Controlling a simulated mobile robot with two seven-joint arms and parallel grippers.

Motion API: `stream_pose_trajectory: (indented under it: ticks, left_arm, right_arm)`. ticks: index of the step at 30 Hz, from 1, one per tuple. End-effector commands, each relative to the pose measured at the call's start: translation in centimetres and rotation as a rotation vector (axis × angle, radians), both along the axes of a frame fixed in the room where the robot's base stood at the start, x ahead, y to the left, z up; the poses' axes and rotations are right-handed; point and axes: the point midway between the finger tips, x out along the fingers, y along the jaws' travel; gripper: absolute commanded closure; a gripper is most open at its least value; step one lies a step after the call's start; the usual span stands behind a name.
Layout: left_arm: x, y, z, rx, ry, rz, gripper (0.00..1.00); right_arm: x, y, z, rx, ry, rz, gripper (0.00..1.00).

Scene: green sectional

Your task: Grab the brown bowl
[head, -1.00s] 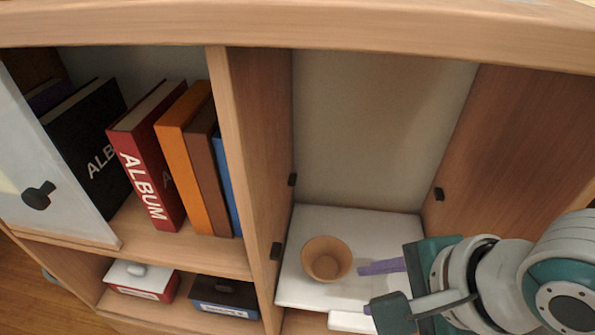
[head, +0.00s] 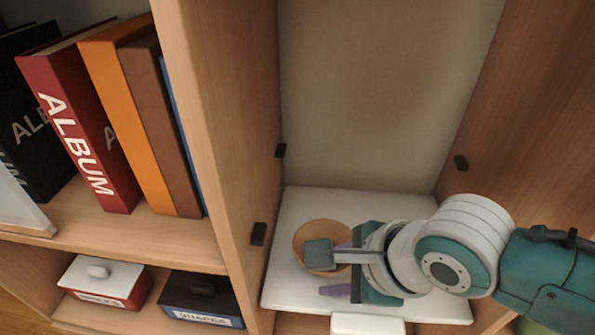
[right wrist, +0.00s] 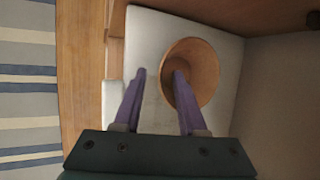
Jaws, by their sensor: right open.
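The brown bowl (head: 304,236) stands upright on a white shelf board (head: 390,203) in the open cabinet bay. It also shows in the right wrist view (right wrist: 206,66). My right gripper (head: 330,270) is open at the bowl's near side and partly covers it in the head view. In the right wrist view its purple fingers (right wrist: 159,72) straddle the bowl's near wall. One fingertip overlaps the bowl's opening and the other lies outside the rim. I cannot tell whether either finger touches the bowl. My left gripper is not in view.
A wooden divider (head: 215,130) stands left of the bay, and a side wall (head: 535,120) stands right. Albums (head: 75,130) and books fill the left shelf. Below are a red-and-white box (head: 105,282) and a dark box (head: 203,297). The board behind the bowl is clear.

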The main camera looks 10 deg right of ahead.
Motion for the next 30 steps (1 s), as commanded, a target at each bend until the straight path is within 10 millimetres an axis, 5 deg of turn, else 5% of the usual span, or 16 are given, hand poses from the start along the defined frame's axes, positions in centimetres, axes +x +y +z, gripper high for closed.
stream_pose_trajectory:
  ticks: [10,21,30]
  left_arm:
    - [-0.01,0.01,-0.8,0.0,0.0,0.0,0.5]
    - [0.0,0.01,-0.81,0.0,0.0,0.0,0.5]
    - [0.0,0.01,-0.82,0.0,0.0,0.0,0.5]
  right_arm:
    - [0.57,0.31,-1.0,-0.001,-0.001,-0.001,0.59]
    - [0.54,0.3,-1.01,-0.001,0.0,0.0,1.0]
    - [0.54,0.3,-1.01,-0.001,0.0,0.0,1.0]
